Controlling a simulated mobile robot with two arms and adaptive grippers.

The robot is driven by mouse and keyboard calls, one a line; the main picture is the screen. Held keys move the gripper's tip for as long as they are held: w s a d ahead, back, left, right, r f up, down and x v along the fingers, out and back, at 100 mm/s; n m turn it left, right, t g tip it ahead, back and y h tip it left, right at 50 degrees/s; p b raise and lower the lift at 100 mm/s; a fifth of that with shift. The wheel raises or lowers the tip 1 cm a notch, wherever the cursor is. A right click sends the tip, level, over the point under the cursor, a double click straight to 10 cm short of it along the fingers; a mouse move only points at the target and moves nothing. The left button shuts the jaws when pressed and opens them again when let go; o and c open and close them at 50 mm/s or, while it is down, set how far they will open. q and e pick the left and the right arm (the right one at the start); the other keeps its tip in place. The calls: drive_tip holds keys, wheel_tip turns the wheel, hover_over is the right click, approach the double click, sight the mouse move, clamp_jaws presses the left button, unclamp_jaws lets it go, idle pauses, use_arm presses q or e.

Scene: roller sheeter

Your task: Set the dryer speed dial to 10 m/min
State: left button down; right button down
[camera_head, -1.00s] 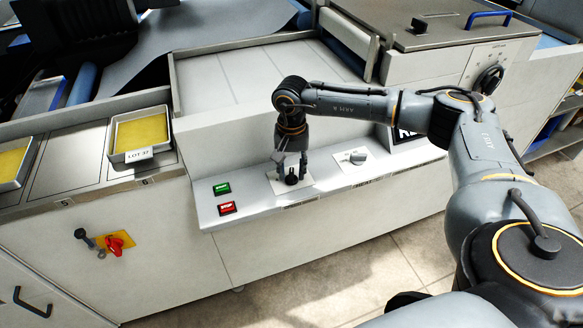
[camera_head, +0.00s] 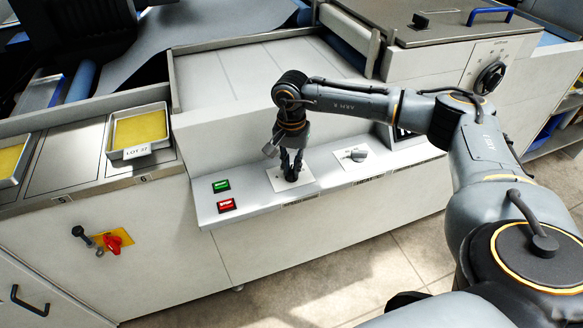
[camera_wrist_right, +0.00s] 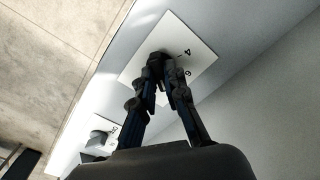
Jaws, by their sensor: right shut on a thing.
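A black dial knob (camera_head: 291,177) sits on a white scale plate (camera_head: 306,180) on the sloped front panel. In the right wrist view the plate (camera_wrist_right: 203,55) shows the numbers 4 and 6. My right gripper (camera_head: 291,170) points down at the panel and is shut on the knob. In the right wrist view its fingertips (camera_wrist_right: 163,60) meet around the knob, hiding most of it and part of the scale. The pointer's setting cannot be read. My left gripper is not in view.
A second dial (camera_head: 357,156) on its own plate is to the right, and also shows in the right wrist view (camera_wrist_right: 98,138). A green button (camera_head: 221,186) and a red stop button (camera_head: 227,205) are to the left. A raised machine wall (camera_head: 225,140) stands behind the panel.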

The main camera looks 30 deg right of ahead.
sight(292, 170)
drive_tip(key=m+b, duration=0.1)
drive_tip(key=m, duration=0.2)
drive_tip(key=shift+m+b, duration=0.75)
drive_tip(key=shift+m, duration=1.05)
drive_tip(key=shift+r, duration=0.1)
drive_tip(key=c, duration=1.4)
unclamp_jaws()
wheel_tip(292, 170, up, 12)
